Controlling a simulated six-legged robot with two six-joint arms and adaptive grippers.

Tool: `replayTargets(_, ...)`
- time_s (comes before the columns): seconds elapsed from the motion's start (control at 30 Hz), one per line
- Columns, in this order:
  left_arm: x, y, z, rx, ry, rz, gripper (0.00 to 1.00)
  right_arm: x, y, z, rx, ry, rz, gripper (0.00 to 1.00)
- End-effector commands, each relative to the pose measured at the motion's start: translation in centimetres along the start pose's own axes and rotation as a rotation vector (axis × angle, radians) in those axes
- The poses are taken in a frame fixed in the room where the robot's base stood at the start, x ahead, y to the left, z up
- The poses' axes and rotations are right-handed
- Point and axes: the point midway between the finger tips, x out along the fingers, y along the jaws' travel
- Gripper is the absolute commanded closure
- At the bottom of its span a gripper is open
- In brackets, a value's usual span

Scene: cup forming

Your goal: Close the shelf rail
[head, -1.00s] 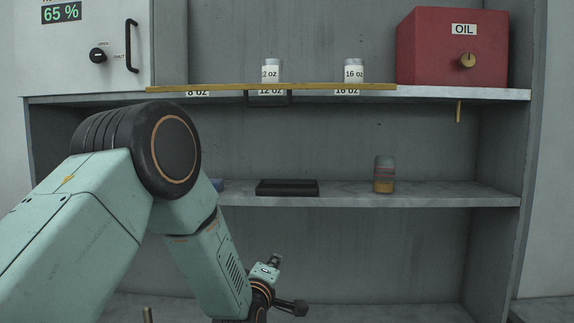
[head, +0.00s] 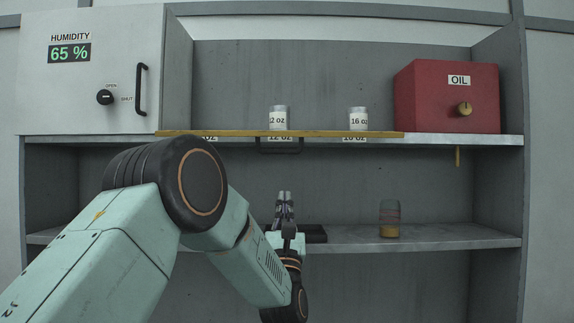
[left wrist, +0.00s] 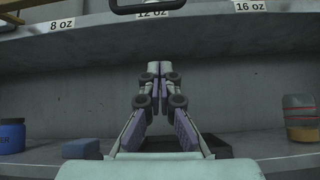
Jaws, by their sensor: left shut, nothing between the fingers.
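The shelf rail (head: 225,133) is a long yellow bar along the front edge of the upper shelf. A dark handle (head: 280,146) hangs below its middle, and it also shows at the top of the left wrist view (left wrist: 148,5). Cups marked 12 oz (head: 279,119) and 16 oz (head: 358,120) stand behind the rail. My left gripper (head: 284,194) points up in front of the lower shelf, below the handle and apart from it. In the left wrist view its fingers (left wrist: 154,70) are together and empty. My right gripper is not in view.
A red OIL box (head: 447,98) stands on the upper shelf at right. The lower shelf (head: 455,238) holds a banded jar (head: 390,219), a black tray (head: 313,234), a blue jar (left wrist: 12,136) and a blue block (left wrist: 80,148). A humidity cabinet (head: 85,90) is at left.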

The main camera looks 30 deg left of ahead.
Motion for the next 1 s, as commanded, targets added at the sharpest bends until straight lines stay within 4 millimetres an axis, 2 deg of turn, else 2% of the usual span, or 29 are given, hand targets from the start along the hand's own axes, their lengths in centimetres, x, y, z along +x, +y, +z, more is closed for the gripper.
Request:
replayTargets(0.17, 0.3, 0.0, 0.1, -0.076, -0.004, 0.002, 1.00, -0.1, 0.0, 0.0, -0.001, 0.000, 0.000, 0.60)
replayTargets(0.27, 1.2, 0.0, 0.2, -0.078, -0.005, 0.002, 1.00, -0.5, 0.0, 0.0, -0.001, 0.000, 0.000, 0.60)
replayTargets(0.6, 7.0, 0.1, 0.2, -0.077, -0.004, 0.001, 1.00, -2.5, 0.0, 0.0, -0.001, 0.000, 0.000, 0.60)
replayTargets(0.83, 9.7, 0.1, 0.2, -0.077, -0.004, -0.001, 1.00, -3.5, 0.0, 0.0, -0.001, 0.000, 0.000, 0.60)
replayTargets(0.9, 10.3, 0.1, 0.4, -0.077, -0.003, -0.002, 1.00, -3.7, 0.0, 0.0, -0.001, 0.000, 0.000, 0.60)
replayTargets(1.0, 9.8, 0.1, 1.2, -0.078, -0.001, -0.003, 1.00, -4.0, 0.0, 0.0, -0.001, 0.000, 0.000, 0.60)
